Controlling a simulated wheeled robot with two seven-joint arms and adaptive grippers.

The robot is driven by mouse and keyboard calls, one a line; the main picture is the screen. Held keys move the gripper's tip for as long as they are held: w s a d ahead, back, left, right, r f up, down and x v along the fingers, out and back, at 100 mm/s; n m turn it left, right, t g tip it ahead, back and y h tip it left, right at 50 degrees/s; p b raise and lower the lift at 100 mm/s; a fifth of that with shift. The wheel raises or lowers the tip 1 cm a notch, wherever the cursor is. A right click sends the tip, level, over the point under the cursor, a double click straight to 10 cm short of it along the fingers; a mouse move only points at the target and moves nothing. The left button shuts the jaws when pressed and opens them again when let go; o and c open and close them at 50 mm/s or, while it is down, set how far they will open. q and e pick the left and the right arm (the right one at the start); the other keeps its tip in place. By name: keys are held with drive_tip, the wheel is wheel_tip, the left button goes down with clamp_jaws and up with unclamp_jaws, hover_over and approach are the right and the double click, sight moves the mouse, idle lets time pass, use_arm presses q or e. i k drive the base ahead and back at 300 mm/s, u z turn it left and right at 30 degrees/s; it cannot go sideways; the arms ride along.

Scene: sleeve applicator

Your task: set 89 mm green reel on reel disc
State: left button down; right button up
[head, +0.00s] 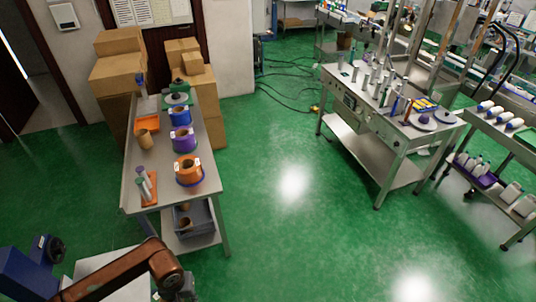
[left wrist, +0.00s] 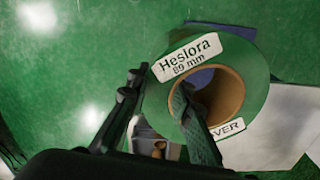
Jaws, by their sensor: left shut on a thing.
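A green reel (left wrist: 256,82) fills the middle of the left wrist view. Its white label reads "Heslora 89 mm", and it has a brown cardboard core. My left gripper (left wrist: 158,88) is shut on the reel's wall, one finger inside the core and the other outside. In the head view my left arm comes in at the bottom left, and the held reel is not visible there. Two grey discs, one of them a flat disc (head: 421,122), sit at the near right end of the machine table; I cannot tell which is the reel disc. My right gripper is not in view.
A grey table (head: 213,180) at left carries an orange reel (head: 189,171), a purple reel (head: 182,140), a blue reel and small parts. The machine table (head: 385,152) stands at right, beside a cart of bottles (head: 488,108). Green floor between them is clear.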

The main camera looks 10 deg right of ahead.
sight(423, 121)
drive_tip(key=z, duration=1.35)
drive_tip(key=i, duration=0.65)
drive_tip(key=z, duration=1.05)
drive_tip(key=i, duration=2.2)
drive_tip(key=u, duration=0.1)
